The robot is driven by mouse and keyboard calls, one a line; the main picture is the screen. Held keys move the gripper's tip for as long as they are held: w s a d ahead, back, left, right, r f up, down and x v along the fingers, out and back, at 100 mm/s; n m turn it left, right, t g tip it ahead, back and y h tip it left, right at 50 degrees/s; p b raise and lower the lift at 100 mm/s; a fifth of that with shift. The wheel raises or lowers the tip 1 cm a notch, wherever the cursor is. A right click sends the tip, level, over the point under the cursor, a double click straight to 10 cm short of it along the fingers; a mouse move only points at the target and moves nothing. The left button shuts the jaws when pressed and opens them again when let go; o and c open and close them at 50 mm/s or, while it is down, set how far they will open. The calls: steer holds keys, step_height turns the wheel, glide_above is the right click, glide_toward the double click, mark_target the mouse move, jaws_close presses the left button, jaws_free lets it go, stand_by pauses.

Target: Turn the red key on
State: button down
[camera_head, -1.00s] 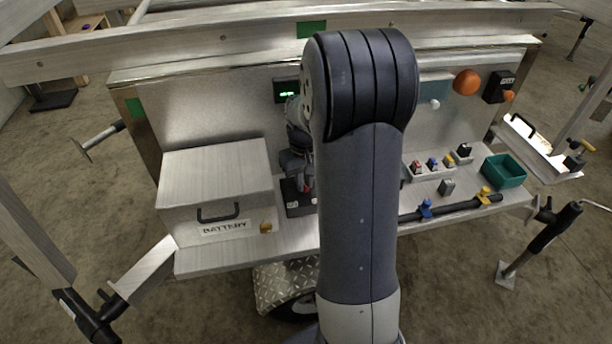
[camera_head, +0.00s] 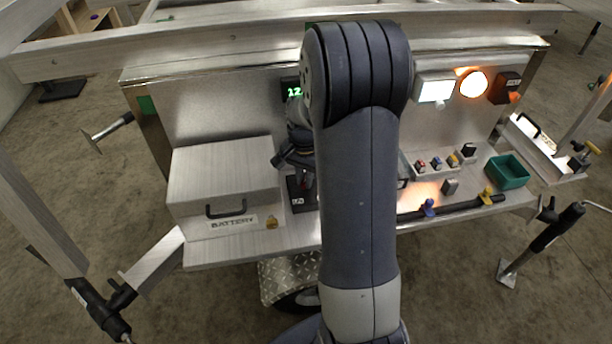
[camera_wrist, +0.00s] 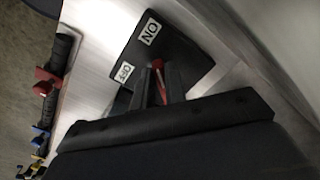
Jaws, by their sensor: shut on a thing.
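The red key (camera_wrist: 158,66) sits in a black switch plate marked ON and OFF; the plate (camera_wrist: 178,40) lies on the metal shelf in the wrist view. My gripper (camera_wrist: 158,88) is shut on the key, with a finger on each side of it and only its red top showing between them. In the head view my gripper (camera_head: 303,165) is over the black plate (camera_head: 298,201), just right of the battery box, and my arm hides part of it. The green display (camera_head: 294,92) is lit, as are the white lamp (camera_head: 434,91) and the orange lamp (camera_head: 473,84).
The battery box (camera_head: 222,180) stands left of the plate. Right of my arm are small coloured connectors (camera_head: 437,162), a dark bar with blue and yellow clips (camera_head: 450,207), and a green bin (camera_head: 507,171). A metal panel rises behind the shelf.

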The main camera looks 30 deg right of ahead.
mark_target(304, 181)
steer(key=shift+w+r+m, duration=0.1)
steer(key=shift+w+m, duration=0.05)
steer(key=shift+m, duration=0.45)
steer(key=c, duration=1.4)
jaws_free()
steer(key=shift+c, duration=0.2)
step_height(304, 181, up, 11)
steer(key=p, duration=0.1)
steer(key=shift+f, duration=0.25)
step_height(304, 181, down, 11)
steer(key=shift+r+b, duration=0.1)
steer(key=shift+b, duration=0.3)
